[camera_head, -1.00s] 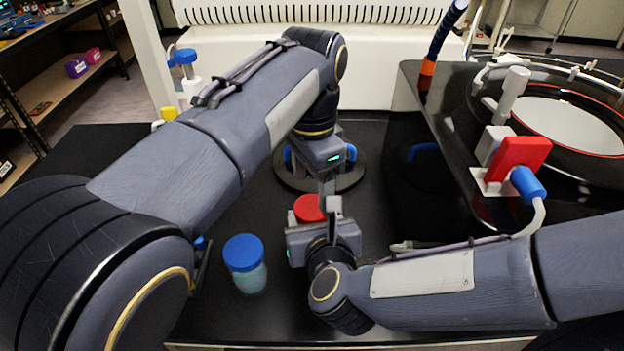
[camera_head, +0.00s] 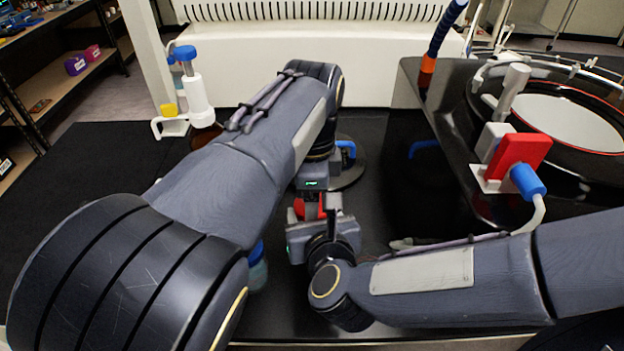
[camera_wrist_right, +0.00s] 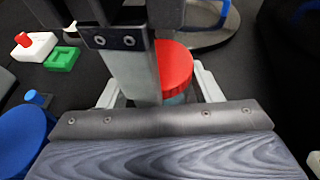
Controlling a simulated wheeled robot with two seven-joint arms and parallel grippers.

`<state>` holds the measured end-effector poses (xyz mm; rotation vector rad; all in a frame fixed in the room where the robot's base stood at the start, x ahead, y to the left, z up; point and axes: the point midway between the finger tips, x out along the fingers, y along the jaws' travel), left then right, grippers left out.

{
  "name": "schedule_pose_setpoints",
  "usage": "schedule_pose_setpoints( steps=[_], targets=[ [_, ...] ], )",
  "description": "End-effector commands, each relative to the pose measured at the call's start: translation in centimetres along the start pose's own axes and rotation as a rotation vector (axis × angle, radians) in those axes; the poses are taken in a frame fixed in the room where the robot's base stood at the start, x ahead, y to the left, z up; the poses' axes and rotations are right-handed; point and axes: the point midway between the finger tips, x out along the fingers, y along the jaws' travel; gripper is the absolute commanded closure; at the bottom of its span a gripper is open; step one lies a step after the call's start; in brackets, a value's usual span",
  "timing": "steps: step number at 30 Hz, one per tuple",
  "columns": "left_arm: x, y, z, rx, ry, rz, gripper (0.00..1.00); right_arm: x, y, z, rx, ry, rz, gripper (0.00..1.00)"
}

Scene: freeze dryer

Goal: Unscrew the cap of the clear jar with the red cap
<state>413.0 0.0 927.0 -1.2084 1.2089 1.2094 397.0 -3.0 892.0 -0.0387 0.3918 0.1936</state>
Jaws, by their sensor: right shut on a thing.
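The jar's red cap (camera_head: 301,209) is partly hidden behind my arms in the head view. In the right wrist view the red cap (camera_wrist_right: 177,68) sits on the jar, whose clear body (camera_wrist_right: 177,99) shows only as a sliver under it. My right gripper (camera_wrist_right: 160,90) is shut on the jar below the cap, one finger on each side. My left gripper (camera_head: 312,200) points down at the cap from above. In the right wrist view one of its grey fingers stands in front of the cap, close to it; whether both fingers touch it is hidden.
A blue-capped jar (camera_head: 258,270) stands left, mostly behind my left arm. A white bottle holder (camera_head: 172,127) is at the back left, and a red-handled valve (camera_head: 520,155) is at the right.

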Motion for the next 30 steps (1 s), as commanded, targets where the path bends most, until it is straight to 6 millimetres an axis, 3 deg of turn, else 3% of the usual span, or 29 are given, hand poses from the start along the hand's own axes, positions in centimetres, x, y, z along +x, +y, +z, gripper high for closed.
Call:
schedule_pose_setpoints(
  steps=[10, 18, 21, 25, 30],
  targets=[
    [0.55, 0.02, -0.01, 0.001, 0.000, 0.000, 0.33, -0.01, 0.01, 0.06, 0.000, -0.001, 0.000, 1.00],
    [0.53, 0.01, 0.00, 0.000, 0.000, 0.000, 0.67, -0.01, 0.01, 0.06, 0.000, -0.001, 0.000, 1.00],
    [0.52, 0.01, 0.01, -0.008, 0.000, 0.000, 0.70, -0.01, 0.01, 0.05, 0.000, -0.001, 0.000, 1.00],
    [0.49, 0.00, 0.03, -0.126, 0.003, 0.001, 0.70, -0.01, 0.01, 0.05, 0.000, -0.001, 0.000, 1.00],
    [0.43, -0.03, 0.01, -0.403, 0.003, -0.002, 0.70, -0.01, 0.01, 0.04, 0.000, -0.001, 0.000, 1.00]
  ],
)
